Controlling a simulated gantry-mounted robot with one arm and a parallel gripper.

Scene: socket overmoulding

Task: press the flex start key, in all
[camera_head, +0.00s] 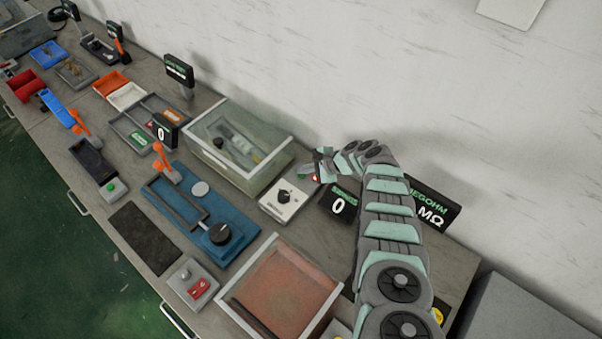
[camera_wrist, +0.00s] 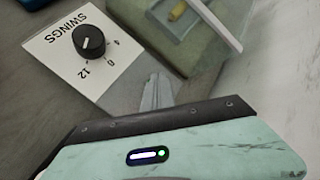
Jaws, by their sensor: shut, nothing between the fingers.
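A white panel (camera_head: 289,200) with a black knob (camera_head: 284,196) stands in front of the glass-lidded box. A small green spot shows at its far edge and a red one beside my gripper; I cannot tell which is the flex start key. In the wrist view the panel (camera_wrist: 62,45) is labelled SWINGS, with its knob (camera_wrist: 86,41) and numbers including 8 and 12. My gripper (camera_head: 318,168) is shut and empty, close to the panel's far right corner. In the wrist view the fingers (camera_wrist: 155,92) point past the panel's edge; contact cannot be told.
The glass-lidded box (camera_head: 240,150) stands close behind and left of my gripper. A display reading 0 (camera_head: 338,206) and a megohm display (camera_head: 433,212) stand to the right, partly behind my arm. A brown-topped box (camera_head: 280,290) is nearer the front. The wall rises behind.

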